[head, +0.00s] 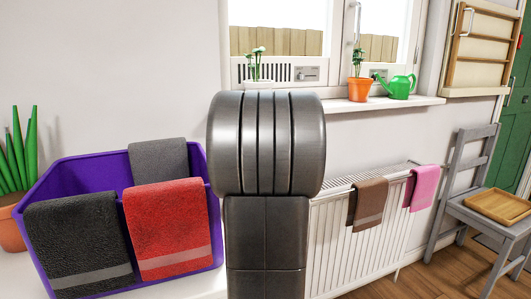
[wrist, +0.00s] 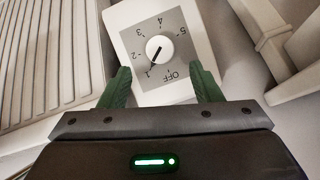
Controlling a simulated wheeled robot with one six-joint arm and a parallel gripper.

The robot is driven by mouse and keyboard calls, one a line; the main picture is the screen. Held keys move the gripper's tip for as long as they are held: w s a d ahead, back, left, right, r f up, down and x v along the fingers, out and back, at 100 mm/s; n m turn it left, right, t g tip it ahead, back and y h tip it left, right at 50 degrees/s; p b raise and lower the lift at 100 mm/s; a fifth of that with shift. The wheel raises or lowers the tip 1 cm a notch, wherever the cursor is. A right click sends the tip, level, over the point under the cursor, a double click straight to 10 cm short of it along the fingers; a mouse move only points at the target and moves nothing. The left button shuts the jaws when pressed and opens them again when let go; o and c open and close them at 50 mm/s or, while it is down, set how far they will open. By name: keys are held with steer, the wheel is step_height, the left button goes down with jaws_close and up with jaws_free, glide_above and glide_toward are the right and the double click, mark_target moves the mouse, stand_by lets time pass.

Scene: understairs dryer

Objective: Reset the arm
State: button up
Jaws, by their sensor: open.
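My gripper (wrist: 158,76) shows in the wrist view with its two green fingers spread apart and nothing between them. Beyond the fingertips is a white round dial (wrist: 159,47) on a grey scale plate (wrist: 180,32) marked OFF and with numbers. The dial's dark pointer line is towards the 1. The fingers look apart from the dial, but the exact distance cannot be told. In the head view a dark metal link of my arm stands upright in the middle, and my gripper is out of sight there.
A purple bin (head: 85,179) with dark and red towels stands left of my arm. A white radiator (head: 345,240) with brown and pink cloths (head: 371,200) is at right. A plant pot (head: 360,89) and green watering can (head: 400,87) stand on the sill. A grey chair (head: 470,200) holds a wooden tray.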

steer(key=b+x, duration=0.1)
steer(key=x, duration=0.5)
steer(key=shift+b, duration=0.35)
steer(key=shift+d+r+m, duration=0.1)
steer(key=shift+d+m, duration=0.05)
steer(key=shift+m, duration=0.15)
steer(key=m+y, duration=0.2)
steer(key=m, duration=0.1)
steer(key=shift+w+d, duration=0.1)
steer(key=shift+d, duration=0.15)
steer(key=m, duration=0.1)
steer(key=m+y, duration=0.1)
steer(key=m, duration=0.1)
steer(key=m+y+p, duration=0.1)
steer(key=m, duration=0.1)
steer(key=shift+d+f, duration=0.25)
steer(key=shift+f, duration=0.05)
steer(key=m, duration=0.1)
steer(key=m+t+y, duration=0.1)
steer(key=m, duration=0.1)
steer(key=m+y, duration=0.1)
steer(key=m, duration=0.1)
steer(key=shift+s+d+f+t, duration=0.1)
steer(key=shift+s+f+t, duration=0.1)
steer(key=shift+f+t, duration=0.1)
steer(key=m+t, duration=0.1)
steer(key=m, duration=0.3)
steer(key=shift+s+f+m+t+y+p, duration=0.1)
steer(key=shift+f+m+t+y+p, duration=0.1)
steer(key=shift+m+t+y+p, duration=0.15)
